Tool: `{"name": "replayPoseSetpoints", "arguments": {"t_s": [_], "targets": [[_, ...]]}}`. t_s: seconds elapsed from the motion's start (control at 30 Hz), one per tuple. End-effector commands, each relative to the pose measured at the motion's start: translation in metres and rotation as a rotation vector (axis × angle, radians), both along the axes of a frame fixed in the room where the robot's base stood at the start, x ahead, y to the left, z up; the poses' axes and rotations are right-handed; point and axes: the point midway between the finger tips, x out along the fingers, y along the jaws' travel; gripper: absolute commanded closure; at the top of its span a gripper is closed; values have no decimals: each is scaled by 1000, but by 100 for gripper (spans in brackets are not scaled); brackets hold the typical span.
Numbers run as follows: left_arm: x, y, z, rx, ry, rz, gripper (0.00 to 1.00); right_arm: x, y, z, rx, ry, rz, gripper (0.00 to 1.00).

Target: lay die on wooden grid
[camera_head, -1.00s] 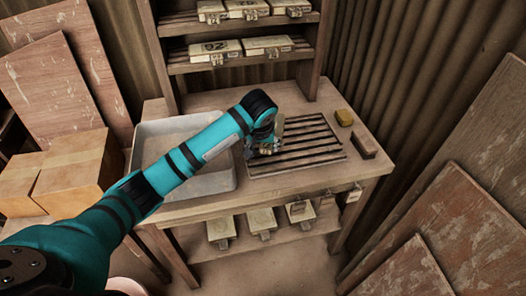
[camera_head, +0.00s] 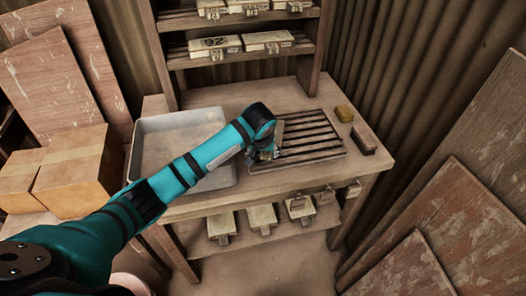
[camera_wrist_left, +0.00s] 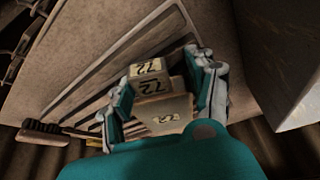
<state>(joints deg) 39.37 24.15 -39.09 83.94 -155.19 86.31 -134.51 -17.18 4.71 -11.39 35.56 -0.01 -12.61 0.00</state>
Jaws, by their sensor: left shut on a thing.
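My left gripper (camera_head: 264,153) is at the left end of the slatted wooden grid (camera_head: 318,146) on the bench. It is shut on a pale die (camera_wrist_left: 180,108) marked 72, which shows between the fingers in the left wrist view. In the head view only a pale sliver of the die shows beside the wrist. The grid's slats are behind the die and fingers in the wrist view. I cannot tell whether the die touches the slats. My right gripper is not in view.
A grey tray (camera_head: 226,177) stands left of the grid. A yellow block (camera_head: 344,113) and a brush (camera_head: 364,139) lie to its right. Shelves above (camera_head: 240,58) and below (camera_head: 205,250) hold several dies. Most of the grid is clear.

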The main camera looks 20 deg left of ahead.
Motion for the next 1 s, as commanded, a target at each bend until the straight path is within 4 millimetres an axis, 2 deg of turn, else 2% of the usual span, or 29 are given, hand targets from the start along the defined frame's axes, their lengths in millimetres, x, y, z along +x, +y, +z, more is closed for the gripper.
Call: {"name": "replayPoseSetpoints", "arguments": {"t_s": [0.03, 0.07, 0.2, 0.67, 0.8, 0.87, 1.0], "targets": [[1, 0, 2, -1, -3, 1, 94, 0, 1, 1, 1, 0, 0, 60], [0, 0, 0, 0, 1, 0, 40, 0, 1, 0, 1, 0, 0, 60], [0, 0, 0, 1, 1, 0, 21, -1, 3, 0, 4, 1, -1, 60], [0, 1, 3, 2, 1, 1, 20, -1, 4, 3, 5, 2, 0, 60], [0, -1, 20, -3, 1, 1, 20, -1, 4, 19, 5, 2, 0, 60], [-3, 0, 25, 3, -6, -1, 20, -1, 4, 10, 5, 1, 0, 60], [-15, -3, 54, 3, -8, -2, 20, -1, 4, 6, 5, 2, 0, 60]]}}
